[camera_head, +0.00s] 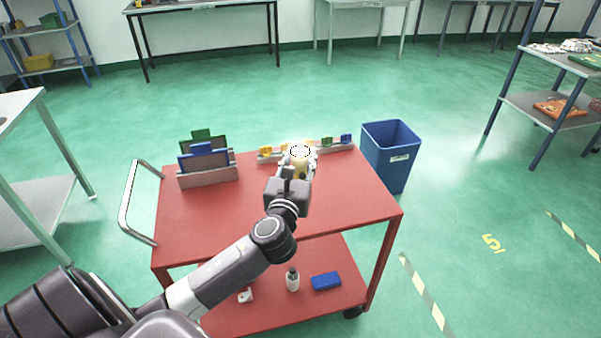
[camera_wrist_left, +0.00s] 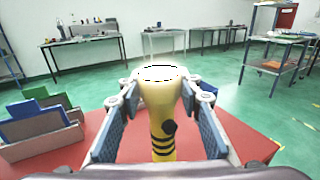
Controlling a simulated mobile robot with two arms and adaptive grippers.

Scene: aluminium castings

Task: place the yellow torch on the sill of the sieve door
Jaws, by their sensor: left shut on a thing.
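The yellow torch (camera_head: 300,152) is in my left gripper (camera_head: 299,169), above the far part of the red cart top. In the left wrist view the torch (camera_wrist_left: 161,112) stands between the two finger pads of my left gripper (camera_wrist_left: 160,100), its pale wide head up and glowing, with black marks on its yellow body. My left gripper is shut on it. I cannot make out a sieve door or its sill in either view. My right gripper is not in view.
On the red cart (camera_head: 345,199), a rack (camera_head: 208,177) holds green and blue panels at left. A rail (camera_head: 337,148) with small coloured pieces runs along the far edge. A blue bin (camera_head: 390,155) stands right of the cart. The cart top's front and right are clear.

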